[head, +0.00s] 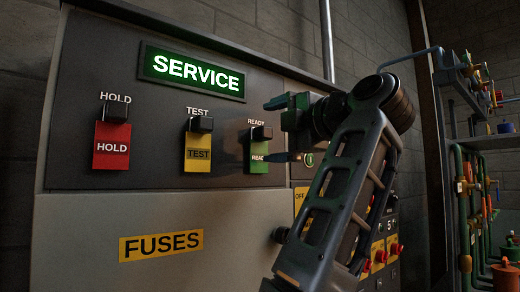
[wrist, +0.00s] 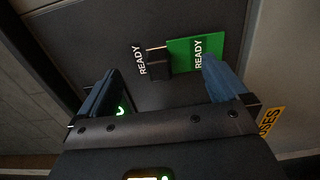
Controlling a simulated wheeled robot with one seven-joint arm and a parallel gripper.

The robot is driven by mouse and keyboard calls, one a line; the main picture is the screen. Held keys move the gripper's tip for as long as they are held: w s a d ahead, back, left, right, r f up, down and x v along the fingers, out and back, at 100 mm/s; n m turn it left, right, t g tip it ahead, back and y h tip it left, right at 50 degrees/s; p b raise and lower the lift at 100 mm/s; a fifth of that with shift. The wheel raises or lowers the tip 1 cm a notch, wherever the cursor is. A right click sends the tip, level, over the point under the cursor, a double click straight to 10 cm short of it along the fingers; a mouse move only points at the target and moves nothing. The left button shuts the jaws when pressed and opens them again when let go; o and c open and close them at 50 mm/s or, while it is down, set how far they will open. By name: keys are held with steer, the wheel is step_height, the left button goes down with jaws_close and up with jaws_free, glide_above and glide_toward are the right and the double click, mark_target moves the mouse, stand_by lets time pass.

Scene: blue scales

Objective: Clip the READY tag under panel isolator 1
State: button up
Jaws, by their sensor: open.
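The green READY tag (head: 258,151) hangs under a black clip (head: 262,133) labelled READY, at the right of the dark panel. The wrist view also shows the tag (wrist: 183,53) and its clip (wrist: 158,65). My gripper (head: 272,130) is open and empty in front of the clip and tag, one finger above, one below. In the wrist view the fingers of my gripper (wrist: 158,72) spread on either side of the clip; one overlaps the tag's edge. I cannot tell whether it touches. No part readable as isolator 1 shows; my arm covers part of the panel to the right.
A red HOLD tag (head: 112,145) and a yellow TEST tag (head: 198,152) hang from clips to the left. A lit SERVICE sign (head: 192,72) is above, a FUSES plate (head: 161,245) below. Pipes and valves (head: 465,187) stand at the far right.

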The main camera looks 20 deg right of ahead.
mark_target(259, 144)
steer(key=shift+x, duration=1.1)
steer(key=shift+a+r, duration=0.1)
steer(key=shift+f+b, duration=0.45)
steer(key=shift+f, duration=0.5)
steer(key=shift+f, duration=0.15)
steer(key=shift+r, duration=0.35)
steer(key=c, duration=1.1)
steer(key=shift+a+f, duration=0.1)
steer(key=shift+f, duration=0.1)
jaws_close()
